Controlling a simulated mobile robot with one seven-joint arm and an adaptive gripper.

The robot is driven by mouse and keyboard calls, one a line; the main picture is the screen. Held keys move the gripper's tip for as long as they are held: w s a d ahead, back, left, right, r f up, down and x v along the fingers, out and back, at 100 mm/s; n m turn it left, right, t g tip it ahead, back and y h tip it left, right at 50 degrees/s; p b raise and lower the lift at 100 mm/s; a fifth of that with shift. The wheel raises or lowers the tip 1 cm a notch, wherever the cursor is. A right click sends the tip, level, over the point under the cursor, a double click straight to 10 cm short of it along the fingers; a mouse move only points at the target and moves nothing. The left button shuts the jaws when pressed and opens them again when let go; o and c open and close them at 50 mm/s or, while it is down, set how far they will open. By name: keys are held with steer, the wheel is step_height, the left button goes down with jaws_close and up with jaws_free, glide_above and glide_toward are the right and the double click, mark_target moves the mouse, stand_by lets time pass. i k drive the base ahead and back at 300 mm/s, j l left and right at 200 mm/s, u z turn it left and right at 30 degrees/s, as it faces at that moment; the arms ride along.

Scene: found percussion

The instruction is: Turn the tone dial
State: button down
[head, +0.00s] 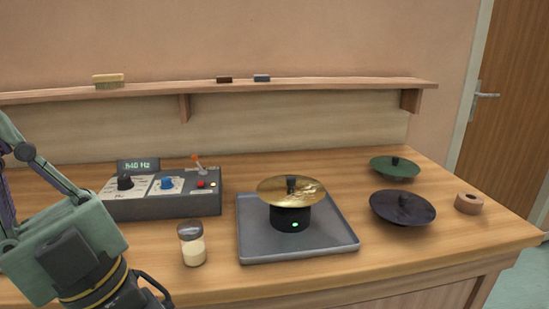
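A grey control box (150,208) sits on the bench at the left. A black dial (124,182) is on its left panel, beside small "Hz" lettering; it appears to be the tone dial. A blue knob (167,184) is to its right. A small display (138,166) behind the black dial reads about 640 Hz; the first digit is hard to read.
A lever with an orange tip (195,157) and a red button (201,184) are on the box. A jar (192,250) stands in front. A brass cymbal (290,188) stands over a grey tray (250,250). Dark (402,208) and green (394,169) discs are at right.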

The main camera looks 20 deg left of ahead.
mark_target(125, 182)
steer(key=u, duration=1.3)
